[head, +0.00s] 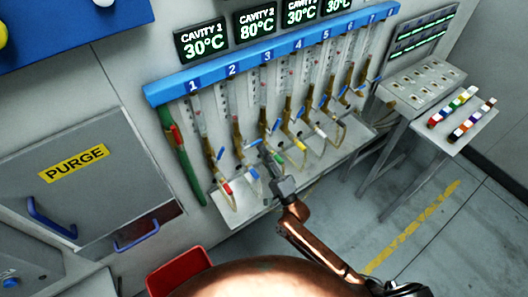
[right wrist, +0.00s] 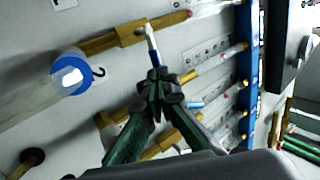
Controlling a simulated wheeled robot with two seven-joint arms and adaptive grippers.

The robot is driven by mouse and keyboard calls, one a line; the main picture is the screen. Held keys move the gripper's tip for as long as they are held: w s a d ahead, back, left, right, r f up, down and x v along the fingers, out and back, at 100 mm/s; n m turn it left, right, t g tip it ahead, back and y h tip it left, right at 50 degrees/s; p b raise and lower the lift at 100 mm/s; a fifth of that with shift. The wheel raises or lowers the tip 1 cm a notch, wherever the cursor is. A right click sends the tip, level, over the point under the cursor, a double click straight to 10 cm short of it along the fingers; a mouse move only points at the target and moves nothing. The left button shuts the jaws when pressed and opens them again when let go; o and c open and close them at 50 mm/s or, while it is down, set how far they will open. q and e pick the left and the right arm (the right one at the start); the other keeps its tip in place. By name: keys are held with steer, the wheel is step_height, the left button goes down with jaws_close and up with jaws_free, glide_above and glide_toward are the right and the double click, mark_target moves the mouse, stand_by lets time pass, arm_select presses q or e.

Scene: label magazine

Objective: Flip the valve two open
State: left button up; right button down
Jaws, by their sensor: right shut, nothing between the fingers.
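Valve two is the brass pipe under the number 2, with a small blue lever (head: 252,144) standing out to its side. My right gripper (head: 265,150) is shut and empty, just right of and below this lever. In the right wrist view the gripper's fingertips (right wrist: 156,73) are together at the lever's near end; whether they touch it I cannot tell. My left gripper is not in view.
Neighbouring valves with blue levers stand close on both sides, valve one (head: 220,154) and valve three (head: 276,126). A blue numbered rail (head: 270,55) runs above. A blue outlet cap (right wrist: 70,75) sits left of the gripper. A red bin (head: 180,272) is below.

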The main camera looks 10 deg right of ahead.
steer(key=shift+d+r+n+g+y, duration=0.1)
steer(key=shift+r+n+g+y, duration=0.25)
steer(key=shift+n+y, duration=0.55)
steer(key=shift+d+r+n+g+y, duration=0.1)
steer(key=shift+r+n+g+y, duration=0.15)
steer(key=shift+n+g+y, duration=0.65)
steer(key=a+r+n+g+y+p, duration=0.1)
steer(key=r+n+g+p, duration=0.1)
steer(key=n, duration=0.4)
steer(key=a+r+n+g+y+p, duration=0.1)
steer(key=r+n+g+p, duration=0.1)
steer(key=n+g+p, duration=0.2)
steer(key=s+a+r+n+g+p, duration=0.1)
steer(key=n+g+p, duration=0.3)
steer(key=n, duration=0.6)
steer(key=shift+r+y+p, duration=0.4)
steer(key=shift+r+p, duration=0.1)
steer(key=shift+p, duration=0.05)
steer(key=shift+d, duration=0.15)
